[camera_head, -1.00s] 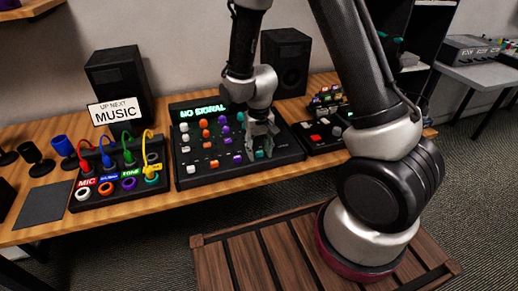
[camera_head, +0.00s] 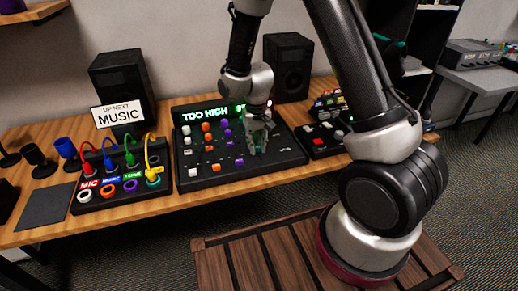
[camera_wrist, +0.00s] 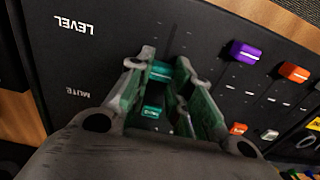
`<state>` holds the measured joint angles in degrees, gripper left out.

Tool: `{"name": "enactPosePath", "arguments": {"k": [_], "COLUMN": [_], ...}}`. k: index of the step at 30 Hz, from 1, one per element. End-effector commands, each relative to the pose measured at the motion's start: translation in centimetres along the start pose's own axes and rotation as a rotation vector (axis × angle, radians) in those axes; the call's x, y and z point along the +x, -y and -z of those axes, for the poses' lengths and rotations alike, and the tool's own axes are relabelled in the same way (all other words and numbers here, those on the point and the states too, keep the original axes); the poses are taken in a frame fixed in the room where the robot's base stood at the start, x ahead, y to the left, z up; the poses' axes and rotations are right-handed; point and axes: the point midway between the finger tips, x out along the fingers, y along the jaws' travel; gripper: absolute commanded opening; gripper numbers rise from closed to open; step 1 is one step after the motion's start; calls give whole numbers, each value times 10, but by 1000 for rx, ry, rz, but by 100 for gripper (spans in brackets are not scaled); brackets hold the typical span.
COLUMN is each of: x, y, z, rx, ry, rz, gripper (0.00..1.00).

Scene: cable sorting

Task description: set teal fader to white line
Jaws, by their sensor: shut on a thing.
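The mixer console (camera_head: 205,178) sits on the wooden table, and its screen (camera_head: 205,114) reads "TOO HIGH" in green, with further characters partly covered by my arm. My gripper (camera_head: 259,143) is lowered over the right-hand column of the console. In the wrist view my gripper (camera_wrist: 160,68) is shut on the teal fader (camera_wrist: 160,72), whose cap shows between the fingertips. A second teal piece (camera_wrist: 152,112) shows between the fingers, nearer the palm. The fingers hide most of the teal slot, and I cannot make out its white line clearly.
In the wrist view a purple fader (camera_wrist: 245,52) and an orange fader (camera_wrist: 293,73) stand in neighbouring slots. A cable box (camera_head: 120,180) with coloured plugs is left of the console. Two black speakers (camera_head: 118,85) stand behind. A smaller device (camera_head: 322,138) is at right.

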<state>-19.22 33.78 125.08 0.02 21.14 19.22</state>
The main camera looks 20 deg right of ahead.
Motion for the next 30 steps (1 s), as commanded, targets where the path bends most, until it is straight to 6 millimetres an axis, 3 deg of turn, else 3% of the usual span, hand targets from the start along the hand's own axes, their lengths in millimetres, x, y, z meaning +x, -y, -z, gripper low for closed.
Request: {"name": "enactPosePath", "arguments": {"k": [6,7,10,22,30], "x": [0,0,0,-8,-64], "y": [0,0,0,0,1], "z": [0,0,0,0,1], "rx": [-1,-1,-1,-1,-1], "ry": [-2,-2,-1,-2,-7], "rz": [0,0,0,1,2], "gripper": [0,26,43,43,43]}}
